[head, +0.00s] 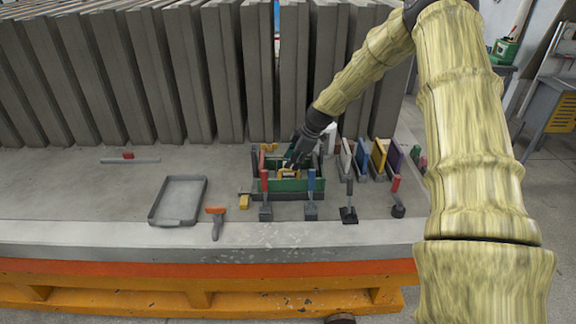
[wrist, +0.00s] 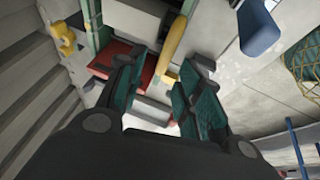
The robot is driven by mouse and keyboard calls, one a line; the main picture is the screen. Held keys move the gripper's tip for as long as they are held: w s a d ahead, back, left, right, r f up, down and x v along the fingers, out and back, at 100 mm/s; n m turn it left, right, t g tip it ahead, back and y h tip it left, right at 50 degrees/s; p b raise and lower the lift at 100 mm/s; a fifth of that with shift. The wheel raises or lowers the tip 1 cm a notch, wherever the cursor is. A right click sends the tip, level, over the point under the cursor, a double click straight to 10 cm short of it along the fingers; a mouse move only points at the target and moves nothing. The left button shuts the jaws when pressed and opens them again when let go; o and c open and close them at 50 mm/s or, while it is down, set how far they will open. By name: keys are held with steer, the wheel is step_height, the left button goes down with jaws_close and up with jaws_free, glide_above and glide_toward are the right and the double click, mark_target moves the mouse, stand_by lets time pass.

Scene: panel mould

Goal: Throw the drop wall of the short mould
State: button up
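The short mould is a small green-walled box (head: 290,186) on the bench in the head view, with lever-like pieces along its front. One front lever has a red grip (head: 265,182) and one a blue grip (head: 311,181). My gripper (wrist: 157,78) reaches down over the mould from the upper right. In the wrist view its two teal-padded fingers stand apart. A yellow handle (wrist: 175,50) and a grey bar lie between or just beyond the fingertips; contact cannot be told. A red block (wrist: 119,58) shows beside the left finger. My fingers hide part of the mould's inside.
Grey upright slabs (head: 170,70) line the back. A black-based lever (head: 348,212) stands front right. Coloured plates (head: 378,156) stand to the right. The bench's left part is mostly clear.

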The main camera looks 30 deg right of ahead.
mark_target(290, 170)
steer(key=shift+s+a+f+p, duration=0.2)
steer(key=shift+s+f+p, duration=0.1)
steer(key=shift+f+p, duration=0.2)
steer(key=x, duration=0.2)
steer(key=shift+w+f, duration=0.3)
steer(key=shift+w, duration=0.1)
steer(key=shift+s+p, duration=0.2)
steer(key=shift+p, duration=0.1)
steer(key=shift+a, duration=0.1)
steer(key=shift+w+f, duration=0.15)
jaws_close()
